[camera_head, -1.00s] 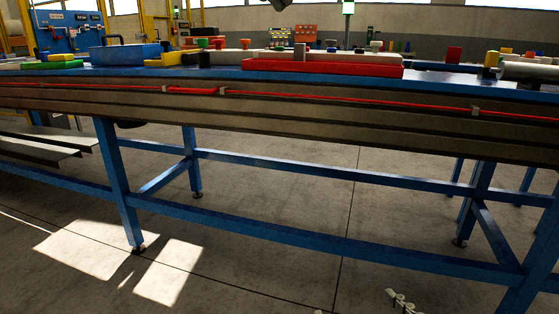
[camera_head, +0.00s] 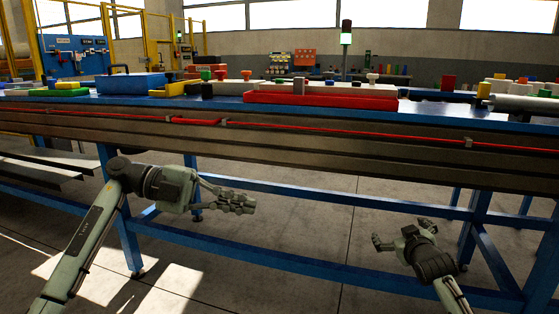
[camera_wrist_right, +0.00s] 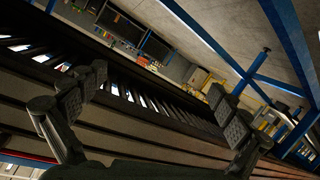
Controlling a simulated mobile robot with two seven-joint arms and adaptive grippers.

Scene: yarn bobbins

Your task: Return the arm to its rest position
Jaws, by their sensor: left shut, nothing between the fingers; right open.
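My left gripper (camera_head: 240,201) is in the head view at the left, in front of the blue table frame and below the tabletop. It is shut and empty, pointing right. My right gripper (camera_head: 398,234) is lower and to the right in the head view, also below the tabletop. Its two fingers are spread apart with nothing between them. In the right wrist view the fingers of this gripper (camera_wrist_right: 165,115) stand wide apart, with the table's dark side behind them. Both grippers are clear of the things on the tabletop.
The long blue table (camera_head: 225,104) spans the view, with a red cable (camera_head: 300,131) along its side. A red tray (camera_head: 320,101), a blue box (camera_head: 130,83) and several coloured parts lie on top. The concrete floor (camera_head: 310,250) under the table is open between the legs.

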